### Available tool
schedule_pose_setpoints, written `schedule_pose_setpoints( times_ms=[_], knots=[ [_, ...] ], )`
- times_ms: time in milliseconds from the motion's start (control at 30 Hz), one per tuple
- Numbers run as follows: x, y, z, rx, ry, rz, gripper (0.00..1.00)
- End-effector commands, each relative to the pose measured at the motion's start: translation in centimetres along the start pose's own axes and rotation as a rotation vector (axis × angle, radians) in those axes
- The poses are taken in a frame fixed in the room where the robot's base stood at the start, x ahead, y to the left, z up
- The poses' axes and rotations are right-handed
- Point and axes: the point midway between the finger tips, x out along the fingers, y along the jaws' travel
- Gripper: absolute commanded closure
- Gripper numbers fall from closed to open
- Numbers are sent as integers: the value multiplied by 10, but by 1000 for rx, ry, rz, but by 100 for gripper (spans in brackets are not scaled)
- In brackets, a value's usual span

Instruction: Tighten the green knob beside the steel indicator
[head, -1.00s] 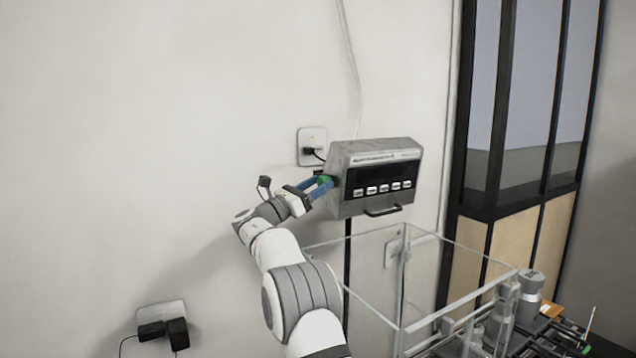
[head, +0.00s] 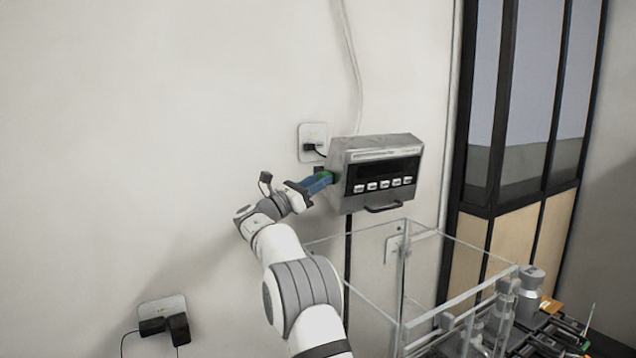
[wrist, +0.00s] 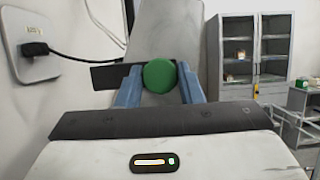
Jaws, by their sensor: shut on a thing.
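The steel indicator (head: 376,172) is a grey box with a dark display and a row of buttons, mounted on the wall. The green knob (wrist: 159,76) sits at its left side and shows as a round green disc in the wrist view. My gripper (head: 325,180) reaches it from the left. Its two blue fingers are shut on the knob, one on each side, in the wrist view (wrist: 160,84). In the head view the fingers hide most of the knob.
A wall socket (head: 312,142) with a black plug is just above my gripper. A clear glass enclosure (head: 405,290) stands below the indicator. Another socket with black adapters (head: 165,322) is at lower left. A grey cabinet (wrist: 246,58) stands farther off in the wrist view.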

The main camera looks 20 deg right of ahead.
Motion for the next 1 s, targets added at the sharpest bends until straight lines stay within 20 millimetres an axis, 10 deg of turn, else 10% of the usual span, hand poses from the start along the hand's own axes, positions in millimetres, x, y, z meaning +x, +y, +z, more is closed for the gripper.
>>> schedule_pose_setpoints(
  times_ms=[1000],
  knots=[
    [1, 3, 0, 642, 0, -266, 89]
  ],
)
